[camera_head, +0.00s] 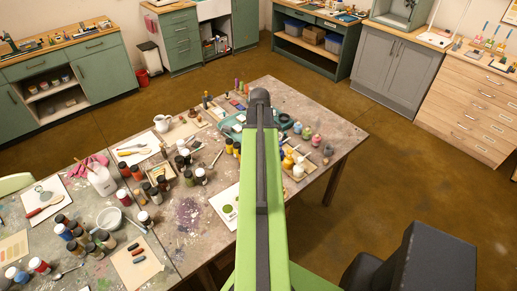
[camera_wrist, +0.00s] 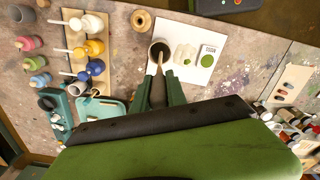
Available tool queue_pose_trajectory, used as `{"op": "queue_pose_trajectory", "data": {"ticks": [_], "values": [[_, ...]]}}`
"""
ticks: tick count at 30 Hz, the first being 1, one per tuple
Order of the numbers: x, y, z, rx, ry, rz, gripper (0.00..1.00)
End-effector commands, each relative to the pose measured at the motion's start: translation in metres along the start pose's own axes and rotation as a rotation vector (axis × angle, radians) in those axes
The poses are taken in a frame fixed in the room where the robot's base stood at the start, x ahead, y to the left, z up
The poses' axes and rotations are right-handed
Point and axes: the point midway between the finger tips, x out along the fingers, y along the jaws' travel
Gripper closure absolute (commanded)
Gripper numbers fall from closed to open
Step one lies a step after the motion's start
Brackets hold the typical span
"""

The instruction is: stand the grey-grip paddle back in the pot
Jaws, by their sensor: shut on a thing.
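My gripper (camera_wrist: 160,80) shows in the wrist view with its green fingers closed on the grey-grip paddle. The paddle's dark grey grip (camera_wrist: 157,93) sits between the fingers, and a thin pale shaft runs from it toward a dark round shape. This dark round shape (camera_wrist: 159,52), seen from above, looks like the mouth of the pot. It is at the left part of a white sheet (camera_wrist: 215,35). The paddle's far end overlaps the dark round; I cannot tell whether it is inside or above it. In the head view my own arm hides the gripper, paddle and pot.
Left of the pot in the wrist view are a wooden ring (camera_wrist: 143,19) and a wooden rack (camera_wrist: 97,68) with white, yellow and blue jars. A teal tray (camera_wrist: 98,108) lies nearer. The head view shows the table (camera_head: 335,150) crowded with jars; its right corner is clear.

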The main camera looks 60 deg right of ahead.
Motion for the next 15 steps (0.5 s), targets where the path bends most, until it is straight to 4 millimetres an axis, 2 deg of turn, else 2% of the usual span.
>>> {"op": "queue_pose_trajectory", "data": {"ticks": [1,15], "values": [[0.009,0.000,0.000,0.000,0.000,0.000,1.00],[0.053,0.000,0.000,-0.002,-0.001,0.000,1.00]]}}
